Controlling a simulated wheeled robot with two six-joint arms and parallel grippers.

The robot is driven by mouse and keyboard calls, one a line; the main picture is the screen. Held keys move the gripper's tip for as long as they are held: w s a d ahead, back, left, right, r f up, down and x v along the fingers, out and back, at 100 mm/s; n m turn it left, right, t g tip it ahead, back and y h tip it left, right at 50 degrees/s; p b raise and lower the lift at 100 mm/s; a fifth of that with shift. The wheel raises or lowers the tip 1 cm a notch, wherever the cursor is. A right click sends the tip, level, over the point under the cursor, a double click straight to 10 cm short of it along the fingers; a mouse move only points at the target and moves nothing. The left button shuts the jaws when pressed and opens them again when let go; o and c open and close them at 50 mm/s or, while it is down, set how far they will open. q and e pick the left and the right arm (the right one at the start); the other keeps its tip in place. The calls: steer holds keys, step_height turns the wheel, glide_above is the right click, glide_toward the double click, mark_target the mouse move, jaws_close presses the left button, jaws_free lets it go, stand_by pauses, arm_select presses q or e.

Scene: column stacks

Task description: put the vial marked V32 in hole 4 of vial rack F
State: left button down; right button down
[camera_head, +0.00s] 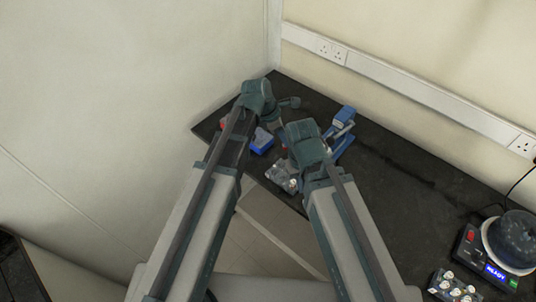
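My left gripper (290,102) is at the far left end of the dark bench, small and dark, and its finger gap cannot be made out. My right gripper (284,142) is mostly hidden by its own wrist, above the bench's left part; its fingers are not clear. A pale rack (283,176) with small round items stands at the bench's front edge, just below the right wrist. Another rack (455,287) with several white-capped vials stands at the lower right. No vial marking or rack letter is legible, so I cannot tell which vial is V32 or which rack is F.
A blue box (262,143) lies between my arms, with a red item (222,124) to its left. A blue device (342,127) stands right of my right wrist. A round dark machine (514,240) with a lit display stands at the right. The bench's middle (410,195) is clear.

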arm_select(q)
steer(key=shift+m, duration=0.6)
steer(key=f+b, duration=0.3)
steer(key=a+f+b, duration=0.1)
steer(key=f+b, duration=0.1)
steer(key=shift+f, duration=0.2)
steer(key=shift+f, duration=0.1)
steer(key=shift+f+b, duration=1.85)
steer(key=shift+b, duration=0.05)
steer(key=shift+f+b, duration=0.7)
steer(key=shift+f, duration=0.05)
steer(key=shift+f+b, duration=0.35)
